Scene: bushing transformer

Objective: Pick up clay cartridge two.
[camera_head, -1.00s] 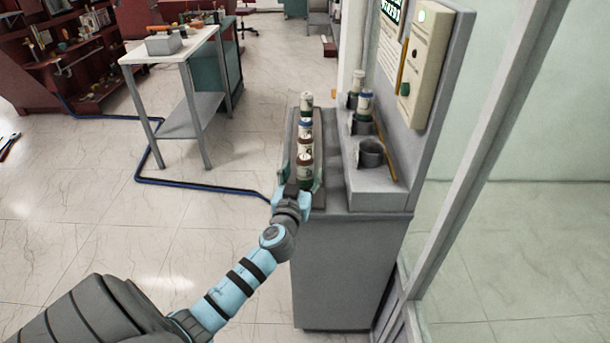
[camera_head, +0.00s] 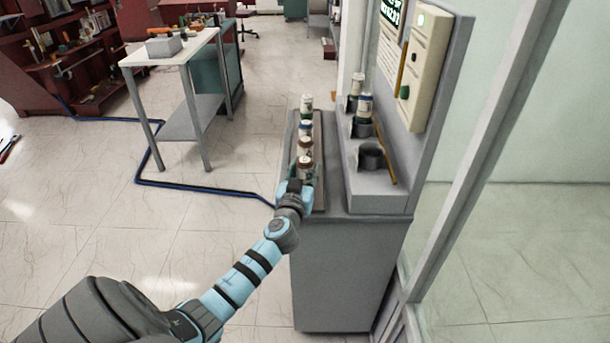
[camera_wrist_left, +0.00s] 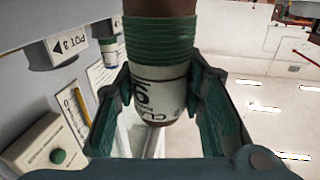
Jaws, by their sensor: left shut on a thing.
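My left gripper (camera_head: 296,192) is at the near end of the tray (camera_head: 318,196) on the grey cabinet. It is shut on the nearest cartridge (camera_head: 306,170), which has a brown top and a pale label. In the left wrist view this cartridge (camera_wrist_left: 158,75) stands between the two fingers, with a green ribbed band and a partly hidden label with letters like "CLA". I cannot read its number for certain. Behind it in the head view stand a brown-topped cartridge (camera_head: 305,146), a blue-topped one and a white-topped one (camera_head: 307,103). My right gripper is not in view.
Right of the tray is a grey rack with dark cups (camera_head: 371,160) and two more cartridges, one blue-topped (camera_head: 365,104). A control panel (camera_head: 424,70) stands above it. A white-topped table (camera_head: 170,48) is at the back left. Floor left of the cabinet is mostly clear.

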